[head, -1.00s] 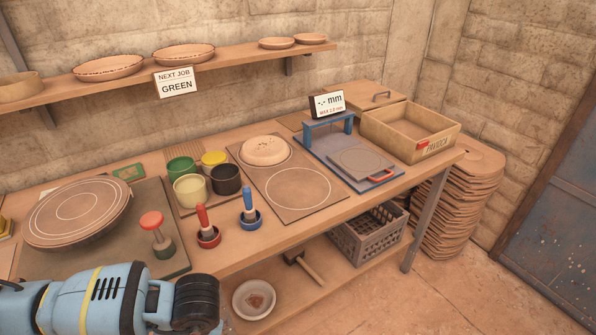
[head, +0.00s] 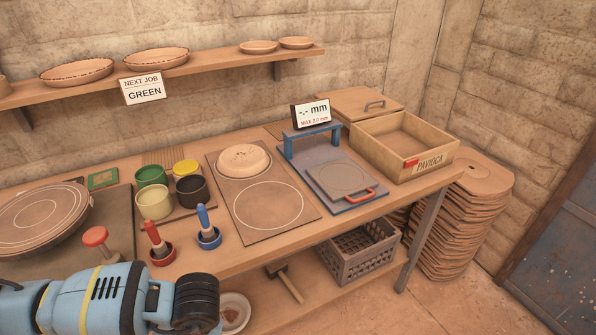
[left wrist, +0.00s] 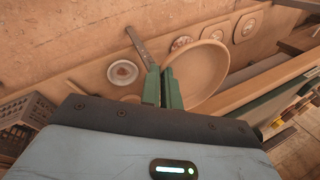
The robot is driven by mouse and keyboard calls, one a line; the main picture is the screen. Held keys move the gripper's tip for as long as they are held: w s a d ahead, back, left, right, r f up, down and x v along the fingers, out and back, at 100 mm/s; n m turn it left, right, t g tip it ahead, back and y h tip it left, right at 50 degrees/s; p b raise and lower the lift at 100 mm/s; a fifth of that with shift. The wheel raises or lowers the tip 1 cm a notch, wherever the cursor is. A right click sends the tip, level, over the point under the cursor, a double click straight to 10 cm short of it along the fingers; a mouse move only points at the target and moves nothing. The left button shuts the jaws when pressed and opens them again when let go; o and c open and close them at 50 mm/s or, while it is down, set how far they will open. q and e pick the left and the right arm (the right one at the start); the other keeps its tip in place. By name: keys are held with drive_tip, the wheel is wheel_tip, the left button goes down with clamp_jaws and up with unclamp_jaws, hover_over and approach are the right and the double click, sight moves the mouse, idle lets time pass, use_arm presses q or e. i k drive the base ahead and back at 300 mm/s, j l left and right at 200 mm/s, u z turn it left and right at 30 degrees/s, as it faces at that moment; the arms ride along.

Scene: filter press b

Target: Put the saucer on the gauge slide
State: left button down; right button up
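The pale round clay saucer (head: 243,160) lies on the far half of a brown board with a white ring drawn on its near half. The gauge slide (head: 342,180) is a square plate with a red handle, at the front of the blue gauge (head: 314,145). No saucer lies on it. My left arm comes in at the lower left of the head view, its gripper out of frame. In the left wrist view my left gripper (left wrist: 162,70) has its green fingers close together, with nothing seen between them, above the lower shelf. My right gripper is not in view.
Around the board stand paint pots (head: 172,190), a red stamp (head: 157,243) and a blue stamp (head: 207,228). A wooden box (head: 405,145) is right of the gauge. A grey crate (head: 357,255) and a large bowl (left wrist: 205,75) are on the lower shelf.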

sight(341, 176)
drive_tip(key=i+l+u, duration=0.1)
drive_tip(key=l, duration=0.35)
drive_tip(key=i+l, duration=0.15)
drive_tip(key=l, duration=0.3)
drive_tip(key=i+l+u, duration=0.15)
drive_tip(key=l, duration=0.25)
drive_tip(key=k, duration=0.05)
